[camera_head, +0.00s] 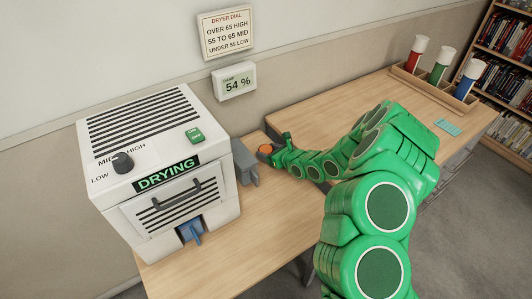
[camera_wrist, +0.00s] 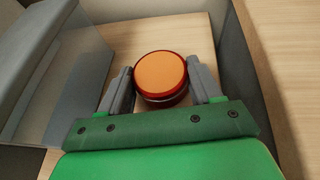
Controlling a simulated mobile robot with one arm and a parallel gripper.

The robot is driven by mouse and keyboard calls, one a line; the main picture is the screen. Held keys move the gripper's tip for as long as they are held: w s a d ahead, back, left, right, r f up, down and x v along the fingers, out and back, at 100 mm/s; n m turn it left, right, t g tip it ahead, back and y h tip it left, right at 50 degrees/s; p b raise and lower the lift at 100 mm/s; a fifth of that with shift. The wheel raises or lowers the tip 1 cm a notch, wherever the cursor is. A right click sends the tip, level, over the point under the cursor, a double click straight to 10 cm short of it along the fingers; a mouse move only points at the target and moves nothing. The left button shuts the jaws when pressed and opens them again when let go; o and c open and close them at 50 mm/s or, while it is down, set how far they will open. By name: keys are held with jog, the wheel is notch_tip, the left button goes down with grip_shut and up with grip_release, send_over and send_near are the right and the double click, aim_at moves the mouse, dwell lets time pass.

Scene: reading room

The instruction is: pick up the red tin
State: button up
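The red tin (camera_wrist: 160,76) is low and round, with an orange top and a dark red side. In the wrist view it sits between the two grey fingers of my gripper (camera_wrist: 160,82), which press close on its left and right sides. In the head view the tin (camera_head: 266,150) is a small orange disc near the wall side of the desk, just right of the dryer. My gripper (camera_head: 278,150) is at the tin there, partly hidden by my green arm. Whether the tin touches the surface beneath is unclear.
The white dryer (camera_head: 160,205) stands left, showing DRYING, with a grey block (camera_head: 245,163) at its right side. A wall display (camera_head: 235,82) reads 54 % below a dial sign (camera_head: 226,34). A wooden rack (camera_head: 435,90) holds red, green and blue white-capped cylinders; a teal item (camera_head: 448,127) lies nearby.

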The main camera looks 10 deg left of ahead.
jog(key=c, duration=0.6)
